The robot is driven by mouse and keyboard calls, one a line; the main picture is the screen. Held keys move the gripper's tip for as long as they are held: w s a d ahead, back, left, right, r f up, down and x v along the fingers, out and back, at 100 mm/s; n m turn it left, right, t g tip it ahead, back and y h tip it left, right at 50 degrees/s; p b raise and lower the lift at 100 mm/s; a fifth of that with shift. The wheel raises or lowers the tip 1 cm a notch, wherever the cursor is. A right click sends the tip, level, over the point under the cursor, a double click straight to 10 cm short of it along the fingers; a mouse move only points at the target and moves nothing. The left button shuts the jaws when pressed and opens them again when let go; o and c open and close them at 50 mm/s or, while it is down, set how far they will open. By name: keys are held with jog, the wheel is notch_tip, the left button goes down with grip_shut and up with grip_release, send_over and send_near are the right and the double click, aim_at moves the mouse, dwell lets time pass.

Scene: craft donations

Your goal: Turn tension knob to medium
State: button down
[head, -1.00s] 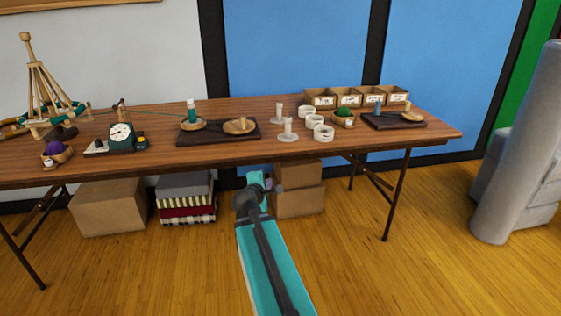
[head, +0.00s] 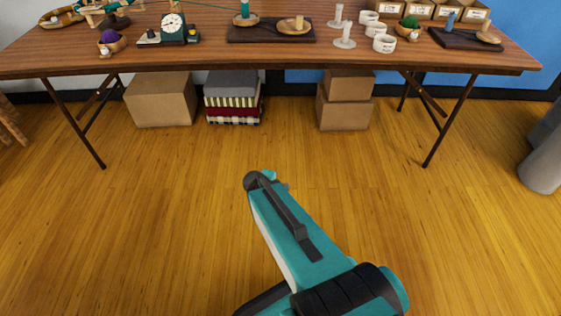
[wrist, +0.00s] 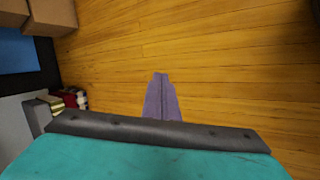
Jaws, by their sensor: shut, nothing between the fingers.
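A dark green device with a round white dial (head: 173,27) stands near the front edge of the table, left of centre in the head view. Small parts sit at both its sides, but I cannot tell which is the tension knob or read its setting. My gripper (wrist: 161,78) shows in the wrist view as purple fingers held together, with nothing between them. It is over the wooden floor, apart from the table and the device. In the head view my arm hides most of it. The device is not seen in the wrist view.
The long wooden table (head: 300,59) has folding legs. It carries a purple yarn bowl (head: 111,41), a dark board (head: 270,37), white rings (head: 384,43) and divided boxes (head: 448,12). Cardboard boxes (head: 160,100) and folded cloths (head: 232,98) lie underneath. The floor in front is clear.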

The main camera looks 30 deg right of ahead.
jog(key=s+a+f+m+g+y, duration=0.1)
jog(key=s+a+f+m+g, duration=0.1)
jog(key=s+a+f, duration=0.2)
jog(key=s+a+f+m+g+y, duration=0.2)
jog(key=s+a+f, duration=0.3)
jog(key=s, duration=0.8)
jog(key=s+a+f+m+g+y, duration=0.2)
jog(key=s+a+f+m+g, duration=0.1)
jog(key=s+a, duration=0.5)
notch_tip(320, 180, down, 2)
jog(key=shift+s+a+f+m+g, duration=0.15)
jog(key=shift+s+a+m+g, duration=0.1)
jog(key=shift+a+m+g, duration=0.35)
jog(key=shift+d, duration=0.15)
